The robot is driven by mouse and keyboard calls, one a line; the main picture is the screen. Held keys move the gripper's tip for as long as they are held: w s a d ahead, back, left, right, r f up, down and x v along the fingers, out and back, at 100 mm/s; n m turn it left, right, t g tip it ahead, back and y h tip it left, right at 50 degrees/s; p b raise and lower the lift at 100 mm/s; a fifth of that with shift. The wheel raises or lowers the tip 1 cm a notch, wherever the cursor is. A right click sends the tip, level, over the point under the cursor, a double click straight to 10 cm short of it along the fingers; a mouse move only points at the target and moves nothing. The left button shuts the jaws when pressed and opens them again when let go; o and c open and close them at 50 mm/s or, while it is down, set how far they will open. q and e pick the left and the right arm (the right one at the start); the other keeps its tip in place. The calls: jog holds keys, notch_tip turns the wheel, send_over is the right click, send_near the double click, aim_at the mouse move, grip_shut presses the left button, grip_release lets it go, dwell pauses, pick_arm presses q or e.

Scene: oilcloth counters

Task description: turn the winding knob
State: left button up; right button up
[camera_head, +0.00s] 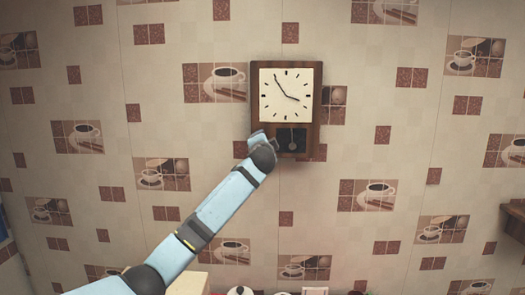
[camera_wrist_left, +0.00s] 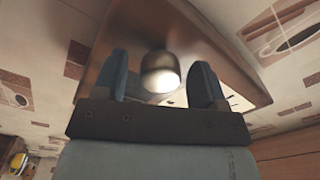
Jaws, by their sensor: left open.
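A wooden wall clock (camera_head: 317,95) with a cream dial and a dark lower window with a pendulum hangs on the tiled wall. My left gripper (camera_head: 262,138) is at the clock's lower left side. In the left wrist view, a rounded brownish metal winding knob (camera_wrist_left: 160,62) with a bright end sticks out from the clock's wooden case (camera_wrist_left: 215,55). The knob lies between the two spread fingers of my left gripper (camera_wrist_left: 160,80), with a gap visible on each side. In the head view the knob is hidden behind my arm. My right gripper is not in view.
A cream box (camera_head: 188,284) and several small items stand along the bottom edge of the head view. A brown wooden piece (camera_head: 514,215) juts in at the right edge. The wall around the clock is clear.

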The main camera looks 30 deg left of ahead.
pick_arm(q)
jog(key=b+v, duration=0.3)
jog(key=v, duration=1)
jog(key=shift+b, duration=0.35)
jog(key=shift+f, duration=0.1)
jog(key=s+d+f+m+g+h, duration=0.1)
jog(key=s+d+f+h, duration=0.2)
jog(key=f, duration=0.8)
jog(key=s+d+f+h, duration=0.15)
jog(key=d+f, duration=0.35)
jog(key=f, duration=0.6)
jog(key=s+d+f+m+g+h, duration=0.15)
jog(key=d+f+h, duration=0.25)
jog(key=f, duration=0.7)
jog(key=s+d+f+n+g+h, duration=0.1)
jog(key=s+d+f, duration=0.4)
jog(key=s+f, duration=0.7)
jog(key=s+d+f+n+g+h, duration=0.1)
jog(key=s+d+f+n+h, duration=0.2)
jog(key=s+f, duration=0.9)
jog(key=s+d+n, duration=0.1)
jog(key=s+d, duration=0.2)
jog(key=s, duration=0.4)
jog(key=shift+s+f+n, duration=0.35)
jog(key=shift+h, duration=0.25)
